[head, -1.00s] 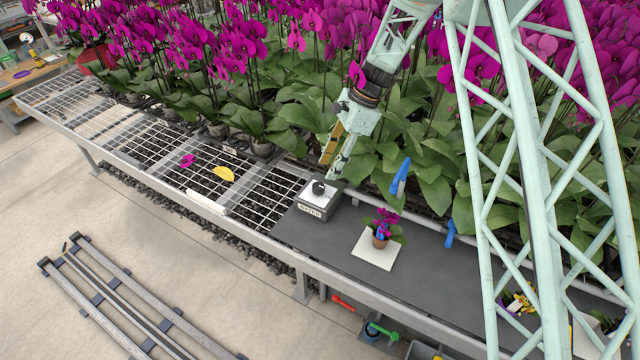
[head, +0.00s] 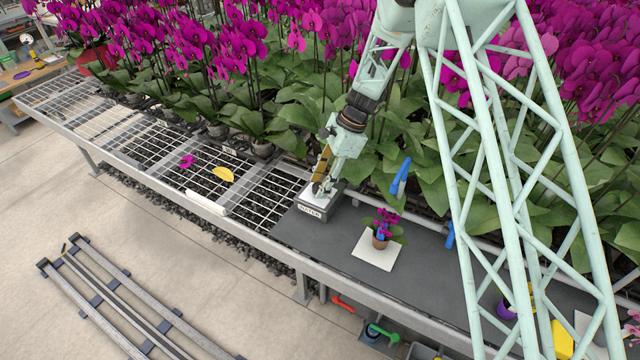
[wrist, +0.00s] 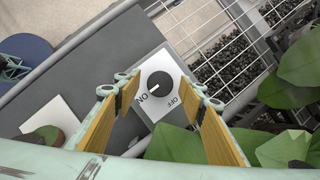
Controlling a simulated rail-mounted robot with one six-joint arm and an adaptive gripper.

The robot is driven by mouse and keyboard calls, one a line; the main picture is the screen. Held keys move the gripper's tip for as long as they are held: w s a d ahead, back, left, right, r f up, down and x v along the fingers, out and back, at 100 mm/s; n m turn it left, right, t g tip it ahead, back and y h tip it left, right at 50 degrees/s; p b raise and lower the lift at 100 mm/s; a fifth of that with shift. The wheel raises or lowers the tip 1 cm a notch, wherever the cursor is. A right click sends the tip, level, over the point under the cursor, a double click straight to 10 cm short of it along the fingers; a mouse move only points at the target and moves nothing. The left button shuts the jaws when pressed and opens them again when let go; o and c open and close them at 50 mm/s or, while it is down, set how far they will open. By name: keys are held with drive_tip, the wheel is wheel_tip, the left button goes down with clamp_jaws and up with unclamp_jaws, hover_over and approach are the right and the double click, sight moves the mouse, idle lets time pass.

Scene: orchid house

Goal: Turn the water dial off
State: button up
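The water dial is a black round knob (wrist: 160,85) on the white plate (wrist: 168,62) of a grey box labelled WATER (head: 311,212). In the wrist view its white pointer mark points toward the ON lettering; the OFF lettering is toward the lower right. My gripper (head: 319,190) is over the box and hides the knob in the head view. In the wrist view my gripper (wrist: 164,92) is open, its yellow-padded fingers on either side of the knob with gaps. The fingers look empty; I cannot tell whether their tips reach knob height.
A potted orchid (head: 381,236) on a white tile (head: 362,253) stands right of the box on the dark bench top (head: 325,240). Large leaves (wrist: 282,148) crowd behind the box. Wire mesh bench (head: 263,200) lies to the left, with a yellow leaf (head: 223,174).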

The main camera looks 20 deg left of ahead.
drive_tip(key=shift+c, duration=0.3)
drive_tip(key=c, duration=0.7)
drive_tip(key=shift+c, duration=0.2)
drive_tip(key=shift+n, duration=0.5)
drive_tip(key=shift+c, duration=0.2)
drive_tip(key=n+g+h+p, duration=0.1)
drive_tip(key=n, duration=0.2)
drive_tip(key=shift+w+a+n, duration=0.1)
drive_tip(key=shift+a+n, duration=0.05)
drive_tip(key=shift+n, duration=0.25)
drive_tip(key=n+h, duration=0.1)
drive_tip(key=n, duration=0.2)
drive_tip(key=shift+a+n+g+p, duration=0.1)
drive_tip(key=shift+n+g+p, duration=0.2)
drive_tip(key=shift+g, duration=0.1)
drive_tip(key=n+h, duration=0.2)
drive_tip(key=n, duration=0.3)
drive_tip(key=shift+a, duration=0.15)
drive_tip(key=n+h, duration=0.2)
drive_tip(key=n, duration=0.2)
drive_tip(key=shift+n, duration=0.3)
drive_tip(key=shift+o, duration=0.2)
drive_tip(key=shift+t, duration=0.3)
